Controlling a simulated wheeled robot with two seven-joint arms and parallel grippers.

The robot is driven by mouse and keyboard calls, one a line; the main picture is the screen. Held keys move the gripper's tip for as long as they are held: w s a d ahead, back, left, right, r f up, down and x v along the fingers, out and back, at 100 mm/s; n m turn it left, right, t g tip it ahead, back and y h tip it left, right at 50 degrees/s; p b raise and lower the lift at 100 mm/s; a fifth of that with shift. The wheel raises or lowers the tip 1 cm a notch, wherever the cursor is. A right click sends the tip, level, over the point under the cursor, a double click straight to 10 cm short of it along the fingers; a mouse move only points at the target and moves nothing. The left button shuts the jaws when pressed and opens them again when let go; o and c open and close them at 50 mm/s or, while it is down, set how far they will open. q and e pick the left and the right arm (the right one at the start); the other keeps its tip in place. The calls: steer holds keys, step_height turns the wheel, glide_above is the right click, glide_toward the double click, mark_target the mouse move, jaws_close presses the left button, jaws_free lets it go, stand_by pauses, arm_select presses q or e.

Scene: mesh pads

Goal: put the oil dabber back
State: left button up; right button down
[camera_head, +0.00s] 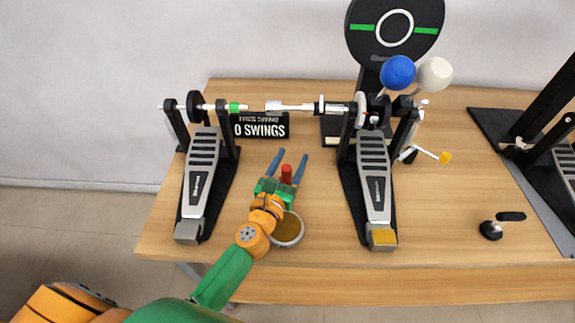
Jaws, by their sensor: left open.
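A small red upright piece (286,174), which may be the oil dabber, shows between the spread blue fingers of my left gripper (293,153). The gripper is open, and I cannot tell whether the fingers touch the red piece. Its lower part is hidden by the green gripper body. A round dish (299,237) with a metallic rim and brown inside sits just below the gripper on the table, partly covered by my orange wrist. My right gripper is not in view.
A double drum pedal stands on the wooden table (450,200), with a left pedal (201,180), a right pedal (374,190) and a rod (290,106) between. A "0 SWINGS" sign (260,125) stands behind. A round black pad (365,45), blue beater (398,71) and white beater (435,73) rise behind.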

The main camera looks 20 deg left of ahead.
arm_select(q)
steer(key=s+b, duration=0.3)
steer(key=s, duration=0.8)
steer(key=shift+s+a, duration=0.15)
steer(key=shift+s, duration=0.15)
steer(key=shift+s+r, duration=0.1)
steer(key=shift+s, duration=0.15)
